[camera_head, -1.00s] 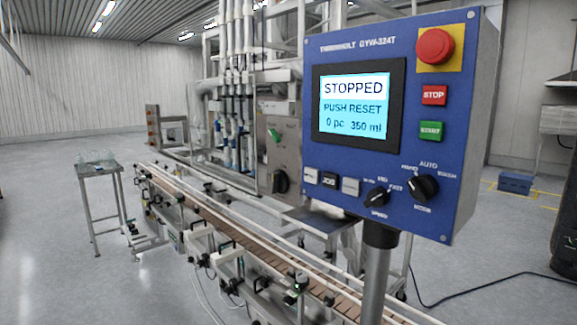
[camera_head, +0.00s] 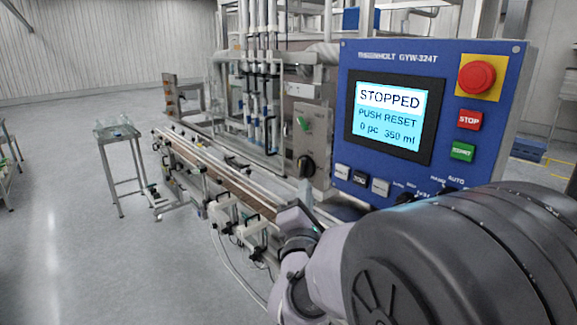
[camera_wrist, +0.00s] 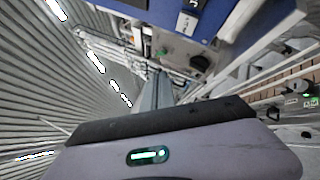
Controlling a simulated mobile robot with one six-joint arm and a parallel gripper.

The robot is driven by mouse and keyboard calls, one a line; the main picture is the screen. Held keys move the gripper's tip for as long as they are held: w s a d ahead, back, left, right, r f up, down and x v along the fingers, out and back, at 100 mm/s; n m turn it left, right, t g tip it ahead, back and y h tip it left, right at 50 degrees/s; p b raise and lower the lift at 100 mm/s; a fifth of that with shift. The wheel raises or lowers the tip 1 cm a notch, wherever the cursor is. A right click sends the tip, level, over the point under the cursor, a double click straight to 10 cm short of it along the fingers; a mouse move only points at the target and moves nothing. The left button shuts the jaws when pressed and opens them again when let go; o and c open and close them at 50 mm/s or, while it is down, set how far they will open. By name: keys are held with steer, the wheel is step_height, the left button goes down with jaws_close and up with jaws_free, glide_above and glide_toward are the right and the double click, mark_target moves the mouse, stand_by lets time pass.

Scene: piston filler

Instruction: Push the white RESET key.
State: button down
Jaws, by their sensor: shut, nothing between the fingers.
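The blue control panel (camera_head: 440,110) has a row of small keys under its screen. A white key (camera_head: 342,171) is at the left, a black key (camera_head: 360,178) in the middle and another white key (camera_head: 380,187) at the right. Their lettering is too small to read, so I cannot tell which is RESET. In the wrist view a white key (camera_wrist: 187,23) and part of the black key (camera_wrist: 193,4) show at the top. My gripper (camera_wrist: 158,78) is shut and empty, its fingers pointing toward the panel's lower edge, apart from the keys. In the head view its fingers (camera_head: 305,188) are left of the keys.
The screen (camera_head: 389,114) reads STOPPED, PUSH RESET, 0 pc 350 ml. A red emergency button (camera_head: 477,77), a red STOP key (camera_head: 469,120) and a green key (camera_head: 462,151) are at the panel's right. The conveyor (camera_head: 225,178) runs below; a small table (camera_head: 118,132) stands left.

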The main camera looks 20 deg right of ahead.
mark_target(336, 168)
steer(key=shift+d, duration=0.1)
steer(key=w+d, duration=0.1)
steer(key=d, duration=0.1)
steer(key=d+p, duration=0.1)
steer(key=d, duration=0.1)
steer(key=w+d+p, duration=0.1)
steer(key=d, duration=0.2)
steer(key=shift+w, duration=0.3)
steer(key=shift+w+d, duration=0.25)
steer(key=shift+d, duration=0.3)
stand_by(1.3)
steer(key=shift+w+d+b, duration=0.1)
steer(key=shift+d+b, duration=0.3)
steer(key=shift+b, duration=0.05)
steer(key=shift+w+d, duration=0.15)
steer(key=shift+d, duration=0.2)
stand_by(0.5)
stand_by(0.3)
steer(key=shift+s+a+b, duration=0.3)
steer(key=shift+a+b, duration=0.4)
steer(key=shift+a, duration=0.05)
